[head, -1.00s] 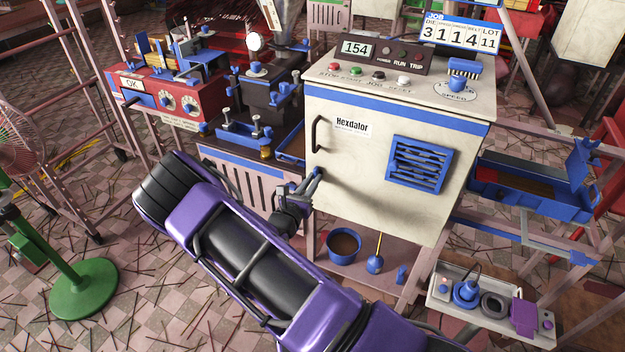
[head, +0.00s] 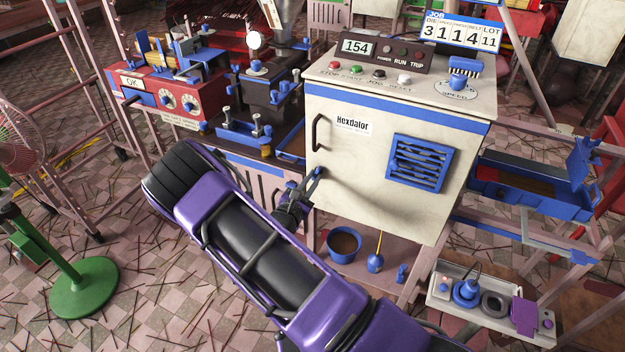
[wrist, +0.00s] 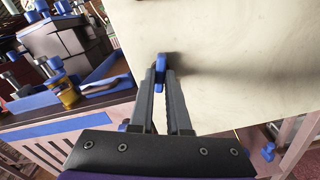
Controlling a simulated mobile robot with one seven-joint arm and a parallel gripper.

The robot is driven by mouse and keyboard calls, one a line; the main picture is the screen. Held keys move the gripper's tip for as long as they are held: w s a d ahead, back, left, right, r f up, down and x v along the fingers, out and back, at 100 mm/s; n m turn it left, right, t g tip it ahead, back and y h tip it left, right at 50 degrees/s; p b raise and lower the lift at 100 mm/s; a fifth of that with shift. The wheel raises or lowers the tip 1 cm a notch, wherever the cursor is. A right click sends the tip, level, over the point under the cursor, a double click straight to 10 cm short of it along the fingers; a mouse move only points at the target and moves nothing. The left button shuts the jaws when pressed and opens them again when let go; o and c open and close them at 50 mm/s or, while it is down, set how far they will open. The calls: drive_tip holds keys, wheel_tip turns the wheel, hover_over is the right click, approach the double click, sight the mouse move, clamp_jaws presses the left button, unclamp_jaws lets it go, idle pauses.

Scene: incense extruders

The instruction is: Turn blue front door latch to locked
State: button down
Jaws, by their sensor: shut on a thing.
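The blue front door latch (wrist: 160,66) sits near the left edge of the cream cabinet door (wrist: 230,60). My gripper (wrist: 161,78) reaches it from below in the wrist view, with its fingertips closed on the latch from both sides. In the head view my gripper (head: 313,178) is at the door's left edge, below the black handle (head: 317,132), and the latch (head: 318,171) shows as a small blue spot at the fingertips. The fingers hide part of the latch. I cannot tell from its angle whether it is locked.
A blue vent (head: 420,163) is on the door's right part. A control panel (head: 400,75) with buttons tops the cabinet. A blue pot (head: 344,243) stands on the shelf below. The extruder (head: 262,95) with blue clamps stands close at left.

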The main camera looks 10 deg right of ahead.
drive_tip(key=c, duration=0.9)
unclamp_jaws()
drive_tip(key=p+v, duration=0.1)
drive_tip(key=v, duration=1.6)
drive_tip(key=shift+s+a, duration=0.1)
drive_tip(key=shift+s, duration=0.05)
